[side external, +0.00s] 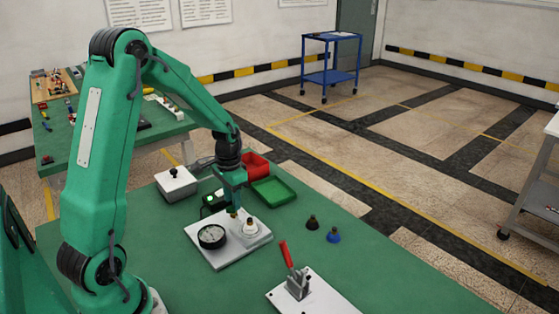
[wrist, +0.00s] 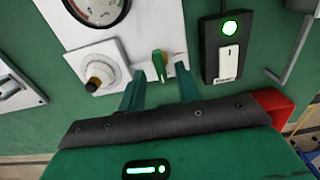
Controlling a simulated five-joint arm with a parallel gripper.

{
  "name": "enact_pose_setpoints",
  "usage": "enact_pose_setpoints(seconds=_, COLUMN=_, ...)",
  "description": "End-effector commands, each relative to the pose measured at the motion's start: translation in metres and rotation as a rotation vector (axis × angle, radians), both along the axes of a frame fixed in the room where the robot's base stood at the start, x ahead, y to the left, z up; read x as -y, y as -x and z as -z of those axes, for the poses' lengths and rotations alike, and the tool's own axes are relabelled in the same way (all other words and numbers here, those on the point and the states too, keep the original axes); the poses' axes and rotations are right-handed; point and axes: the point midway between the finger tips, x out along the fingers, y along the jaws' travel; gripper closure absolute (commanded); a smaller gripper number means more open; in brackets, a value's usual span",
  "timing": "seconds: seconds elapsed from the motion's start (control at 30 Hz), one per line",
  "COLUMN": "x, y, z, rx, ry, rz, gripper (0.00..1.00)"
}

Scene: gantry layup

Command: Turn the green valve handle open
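The green valve handle (wrist: 158,64) stands on a brass stem near the edge of a white plate (wrist: 120,44) in the wrist view. My gripper (wrist: 160,70) is open, its two green fingers spread apart on either side of the handle's near end. I cannot tell whether either finger touches it. In the side view my gripper (side external: 233,204) is low over the plate (side external: 222,254), pointing down, and largely hides the handle. A bit of brass (side external: 234,213) shows below it.
The plate also bears a round gauge (side external: 211,236) and a knob (side external: 250,227). A black box with a green light (wrist: 229,45) stands close beside the valve. A red bin (side external: 255,165), green tray (side external: 274,190) and red-handled clamp (side external: 290,266) are nearby. The right tabletop is mostly clear.

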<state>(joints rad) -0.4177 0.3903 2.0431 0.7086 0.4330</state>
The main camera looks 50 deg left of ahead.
Motion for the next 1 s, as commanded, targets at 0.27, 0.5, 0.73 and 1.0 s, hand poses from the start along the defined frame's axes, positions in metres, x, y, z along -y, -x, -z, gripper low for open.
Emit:
enact_pose_setpoints(seconds=0.27, x=0.000, y=-0.001, z=-0.037, rx=0.004, ry=-0.002, rz=0.000, gripper=0.66)
enact_pose_setpoints(seconds=0.5, x=0.000, y=0.000, z=-0.059, rx=0.002, ry=-0.001, rz=0.001, gripper=0.66)
enact_pose_setpoints(seconds=0.73, x=0.000, y=0.000, z=-0.063, rx=0.001, ry=0.000, rz=0.001, gripper=0.66)
enact_pose_setpoints(seconds=1.0, x=0.001, y=0.000, z=-0.064, rx=0.004, ry=-0.002, rz=0.001, gripper=0.66)
